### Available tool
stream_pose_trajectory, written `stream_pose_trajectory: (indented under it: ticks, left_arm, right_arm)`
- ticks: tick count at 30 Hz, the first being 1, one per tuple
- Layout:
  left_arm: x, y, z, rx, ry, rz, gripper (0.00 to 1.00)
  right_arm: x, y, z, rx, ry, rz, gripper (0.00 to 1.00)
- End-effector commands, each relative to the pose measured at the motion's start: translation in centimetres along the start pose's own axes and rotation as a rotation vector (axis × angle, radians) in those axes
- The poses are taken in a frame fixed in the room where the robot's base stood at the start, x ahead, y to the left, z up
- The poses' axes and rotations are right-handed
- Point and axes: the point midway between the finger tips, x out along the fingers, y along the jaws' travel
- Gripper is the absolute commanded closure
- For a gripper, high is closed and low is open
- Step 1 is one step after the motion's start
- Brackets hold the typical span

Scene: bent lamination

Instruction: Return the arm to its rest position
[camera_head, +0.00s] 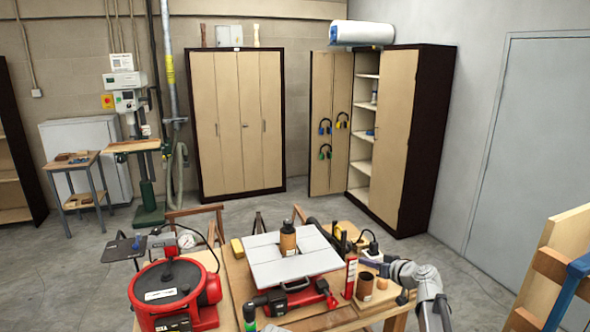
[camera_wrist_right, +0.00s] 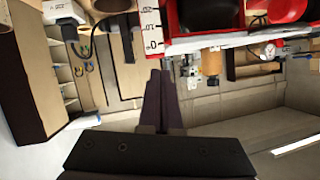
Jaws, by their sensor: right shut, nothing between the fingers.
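My right arm (camera_head: 428,280) comes in from the lower right in the camera_head view and bends left over the right end of the workbench. Its gripper (camera_head: 368,258) is small there and close to the clutter at the bench's right side. In the right wrist view my right gripper (camera_wrist_right: 163,75) points away from the camera. Its dark fingers are together with nothing between them.
The wooden bench (camera_head: 238,290) carries a machine with a pale table (camera_head: 265,272), a brown cylinder (camera_head: 287,238) and a brown cup (camera_head: 364,288). A round red machine (camera_head: 165,285) stands left. Wood panels (camera_head: 548,265) stand right. Open floor (camera_head: 455,265) lies between them and the bench.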

Motion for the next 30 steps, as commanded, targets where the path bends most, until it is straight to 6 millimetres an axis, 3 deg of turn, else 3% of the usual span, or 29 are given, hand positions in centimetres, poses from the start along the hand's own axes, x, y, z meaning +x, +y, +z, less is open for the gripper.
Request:
stream_pose_trajectory:
  ticks: [8, 13, 18, 21, 24, 30]
  left_arm:
    - [1.8, 0.2, -0.1, 0.002, 0.0, 0.0, 1.0]
    - [3.7, 0.3, -0.2, 0.004, 0.0, -0.001, 1.0]
    - [5.8, 0.5, -0.3, 0.006, 0.0, -0.001, 1.0]
    - [6.9, 0.6, -0.4, 0.007, 0.0, -0.002, 1.0]
    - [7.6, 0.7, -0.4, 0.009, 0.0, -0.002, 1.0]
    - [8.2, 0.7, -0.5, 0.01, 0.0, -0.002, 1.0]
  right_arm:
    - [1.7, -8.5, 7.8, -0.001, -0.235, -0.097, 1.0]
    - [0.9, -16.0, 16.8, -0.005, -0.522, -0.132, 1.0]
    - [-3.1, -21.8, 26.6, -0.026, -0.862, -0.048, 1.0]
    - [-6.4, -23.4, 31.1, -0.048, -1.028, 0.065, 1.0]
    - [-9.3, -24.1, 33.8, -0.067, -1.141, 0.188, 1.0]
    - [-12.2, -24.1, 35.5, -0.087, -1.225, 0.34, 1.0]
